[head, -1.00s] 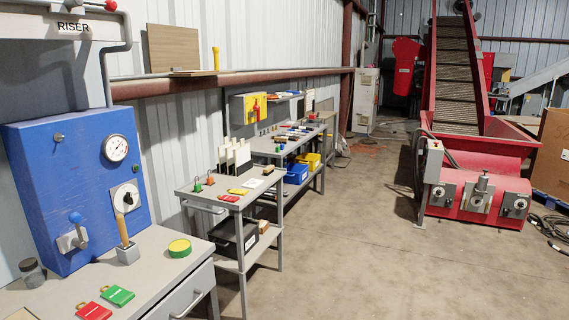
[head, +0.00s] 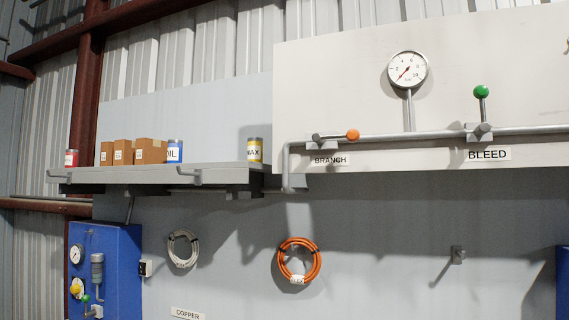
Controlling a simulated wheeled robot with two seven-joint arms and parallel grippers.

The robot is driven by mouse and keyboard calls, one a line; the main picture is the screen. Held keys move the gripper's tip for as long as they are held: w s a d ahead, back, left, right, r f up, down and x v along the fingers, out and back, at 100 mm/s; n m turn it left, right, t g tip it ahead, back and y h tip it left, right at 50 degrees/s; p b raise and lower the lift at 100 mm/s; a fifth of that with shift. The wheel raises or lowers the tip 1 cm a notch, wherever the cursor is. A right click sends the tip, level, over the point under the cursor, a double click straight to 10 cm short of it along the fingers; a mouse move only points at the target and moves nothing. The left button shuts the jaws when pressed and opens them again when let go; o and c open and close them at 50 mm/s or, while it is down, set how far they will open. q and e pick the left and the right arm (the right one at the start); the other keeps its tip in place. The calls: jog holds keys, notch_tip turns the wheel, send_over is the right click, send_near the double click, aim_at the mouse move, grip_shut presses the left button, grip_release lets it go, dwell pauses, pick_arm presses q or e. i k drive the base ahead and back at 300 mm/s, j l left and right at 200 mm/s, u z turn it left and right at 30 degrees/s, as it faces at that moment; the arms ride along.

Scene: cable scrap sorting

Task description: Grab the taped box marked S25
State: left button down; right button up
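Neither of my grippers is in view.
A WAX can (head: 254,150) stands near the shelf's right end. Hooks stick out along the shelf's front. A pipe with BRANCH and BLEED valves runs right of it. A grey coil (head: 182,249) and an orange coil (head: 298,262) hang below. A blue cabinet (head: 122,270) is at lower left.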

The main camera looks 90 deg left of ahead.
aim_at(123, 154)
jog(key=u, duration=0.9)
jog(key=k+j+u, duration=0.1)
jog(key=u, duration=0.35)
jog(key=j+u, duration=0.1)
jog(key=u, duration=0.8)
jog(key=j+u, duration=0.1)
jog(key=u, duration=0.4)
jog(key=j+u, duration=0.1)
jog(key=u, duration=0.8)
